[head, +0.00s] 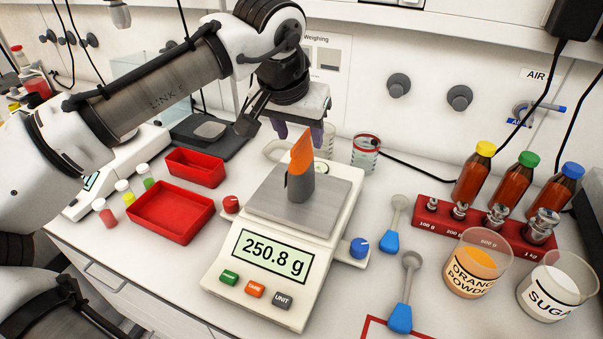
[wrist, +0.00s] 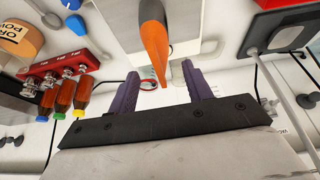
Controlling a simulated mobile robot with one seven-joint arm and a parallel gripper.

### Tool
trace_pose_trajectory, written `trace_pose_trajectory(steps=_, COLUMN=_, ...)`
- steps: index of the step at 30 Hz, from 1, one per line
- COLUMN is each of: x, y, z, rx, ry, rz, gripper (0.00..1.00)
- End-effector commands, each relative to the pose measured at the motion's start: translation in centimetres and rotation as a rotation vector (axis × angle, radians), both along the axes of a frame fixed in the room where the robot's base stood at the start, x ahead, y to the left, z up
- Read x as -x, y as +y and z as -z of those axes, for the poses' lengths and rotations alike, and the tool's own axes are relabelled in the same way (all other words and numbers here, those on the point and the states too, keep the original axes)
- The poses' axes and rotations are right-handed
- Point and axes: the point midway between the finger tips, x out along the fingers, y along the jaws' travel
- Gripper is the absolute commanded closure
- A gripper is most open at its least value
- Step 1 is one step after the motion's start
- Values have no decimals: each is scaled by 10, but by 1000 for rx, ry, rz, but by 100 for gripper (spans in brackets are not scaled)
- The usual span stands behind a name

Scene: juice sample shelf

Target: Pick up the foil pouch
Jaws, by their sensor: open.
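The foil pouch (head: 301,180), grey below and orange toward its pointed top, stands upright on the metal pan of the white scale (head: 265,235). The scale reads 250.8 g. My gripper (head: 300,136) is open and empty, at the back side of the pouch near its top. In the wrist view the pouch (wrist: 153,38) points its orange tip toward the gap between the purple fingers of my gripper (wrist: 160,72). I see no contact, and the exact distance is unclear.
Red trays (head: 171,211) lie left of the scale. A glass beaker (head: 366,152) stands behind it. Spoons (head: 404,300), a red weight rack (head: 440,222) with amber bottles, an orange powder beaker (head: 474,276) and a sugar beaker (head: 553,292) are on the right.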

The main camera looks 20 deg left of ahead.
Motion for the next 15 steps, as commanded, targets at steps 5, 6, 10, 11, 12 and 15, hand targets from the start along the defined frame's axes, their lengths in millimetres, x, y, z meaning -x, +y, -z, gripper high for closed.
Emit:
trace_pose_trajectory(steps=5, x=-5, y=-1, z=19, rx=-3, ry=5, rz=0, gripper=50)
trace_pose_trajectory(steps=6, x=-7, y=-1, z=24, rx=-2, ry=5, rz=0, gripper=50)
trace_pose_trajectory(steps=10, x=-13, y=-2, z=40, rx=-1, ry=2, rz=1, gripper=50)
trace_pose_trajectory(steps=11, x=-14, y=-2, z=42, rx=-1, ry=3, rz=0, gripper=50)
trace_pose_trajectory(steps=12, x=-15, y=-2, z=44, rx=-1, ry=3, rz=0, gripper=50)
trace_pose_trajectory(steps=15, x=-15, y=-2, z=46, rx=0, ry=1, rz=0, gripper=50)
